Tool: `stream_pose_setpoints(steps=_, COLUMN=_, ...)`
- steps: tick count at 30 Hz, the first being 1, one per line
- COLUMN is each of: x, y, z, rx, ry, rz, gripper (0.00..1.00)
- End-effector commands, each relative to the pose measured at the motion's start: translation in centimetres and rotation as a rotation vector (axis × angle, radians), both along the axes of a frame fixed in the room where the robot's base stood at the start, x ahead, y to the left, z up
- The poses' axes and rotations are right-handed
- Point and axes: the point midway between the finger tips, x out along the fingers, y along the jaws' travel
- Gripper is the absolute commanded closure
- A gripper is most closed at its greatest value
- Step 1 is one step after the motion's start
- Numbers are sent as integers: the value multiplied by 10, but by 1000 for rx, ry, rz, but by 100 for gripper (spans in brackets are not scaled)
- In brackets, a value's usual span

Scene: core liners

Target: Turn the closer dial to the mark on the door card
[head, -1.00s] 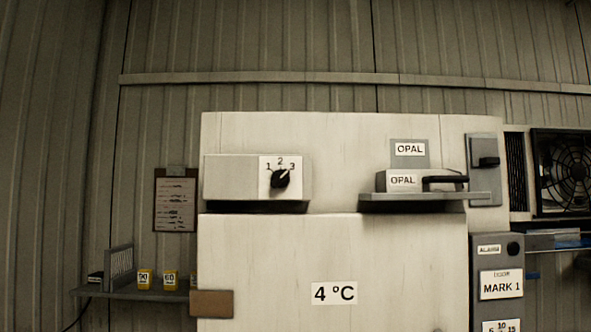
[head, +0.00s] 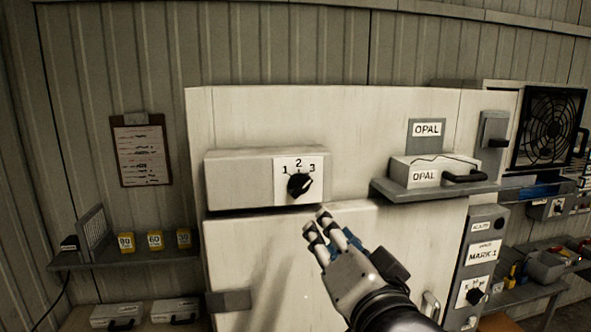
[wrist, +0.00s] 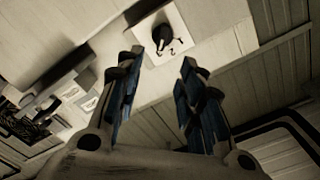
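The black closer dial (head: 299,185) sits on a white plate marked 1, 2, 3, on a pale box (head: 238,180) above the cold-room door (head: 235,255). Its white pointer line slants up right, towards 3. The dial also shows at the top of the wrist view (wrist: 162,34). The door card (head: 484,253) reads MARK 1 on the grey alarm panel at right. My gripper (head: 317,223) is just below and right of the dial, apart from it. In the wrist view its blue-padded fingers (wrist: 161,63) are spread and empty, with the dial beyond their tips.
A shelf (head: 380,190) with an OPAL case (head: 425,175) juts out right of the dial. Another dial (head: 475,297) is low on the alarm panel. A left shelf (head: 130,260) holds yellow blocks. A clipboard (head: 140,150) hangs above it.

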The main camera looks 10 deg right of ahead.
Motion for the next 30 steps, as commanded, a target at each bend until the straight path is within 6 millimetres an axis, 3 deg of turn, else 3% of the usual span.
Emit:
stream_pose_setpoints(steps=8, x=21, y=0, z=5, rx=11, ry=-11, rz=2, gripper=65)
stream_pose_setpoints(steps=30, x=152, y=0, z=6, rx=9, ry=-12, rz=1, gripper=65)
